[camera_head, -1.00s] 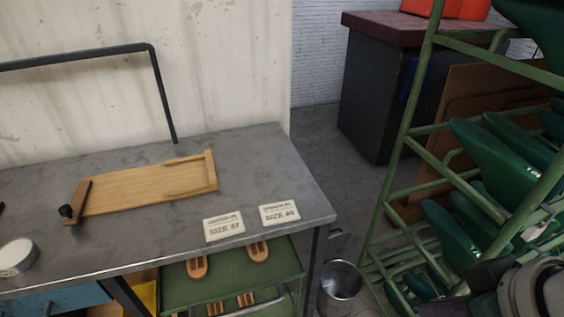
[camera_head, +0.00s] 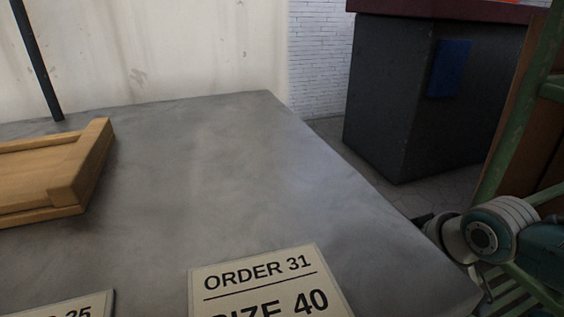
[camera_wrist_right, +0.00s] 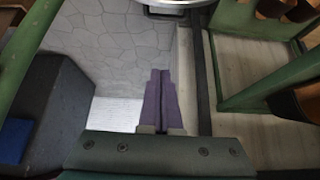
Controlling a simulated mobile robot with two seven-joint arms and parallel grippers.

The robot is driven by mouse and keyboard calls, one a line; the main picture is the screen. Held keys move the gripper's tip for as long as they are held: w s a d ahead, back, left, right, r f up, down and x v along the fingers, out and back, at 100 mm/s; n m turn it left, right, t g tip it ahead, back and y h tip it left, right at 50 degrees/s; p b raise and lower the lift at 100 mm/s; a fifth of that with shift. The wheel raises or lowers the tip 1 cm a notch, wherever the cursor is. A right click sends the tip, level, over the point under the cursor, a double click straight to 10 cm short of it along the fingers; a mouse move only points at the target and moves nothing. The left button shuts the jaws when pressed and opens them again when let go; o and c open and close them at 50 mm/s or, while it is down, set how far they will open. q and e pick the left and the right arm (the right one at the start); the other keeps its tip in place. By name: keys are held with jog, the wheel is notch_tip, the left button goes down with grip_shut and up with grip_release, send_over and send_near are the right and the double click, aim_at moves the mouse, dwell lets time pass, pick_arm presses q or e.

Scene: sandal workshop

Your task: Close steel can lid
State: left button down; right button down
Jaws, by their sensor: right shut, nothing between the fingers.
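The steel can's shiny round rim (camera_wrist_right: 178,8) shows cut off at the top edge of the right wrist view. Its lid cannot be made out there, and the can is out of the head view. My right gripper (camera_wrist_right: 160,73) is shut and empty, its purple fingers together above the floor and apart from the rim. In the head view only part of my right arm shows at the lower right, and its fingers are not seen. My left gripper is in neither view.
The grey table (camera_head: 210,170) fills much of the head view, its right edge close to my right arm. It bears a wooden board (camera_head: 40,180) and an order card (camera_head: 265,283). A dark cabinet (camera_head: 405,100) stands behind. A green rack (camera_head: 512,120) is at right.

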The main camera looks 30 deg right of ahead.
jog(key=f+b, duration=0.2)
jog(key=f, duration=0.1)
jog(key=f+b, duration=0.3)
jog(key=w+f+b, duration=0.1)
jog(key=f+b, duration=0.2)
jog(key=shift+a, duration=0.1)
dwell(0.3)
jog(key=shift+w, duration=0.1)
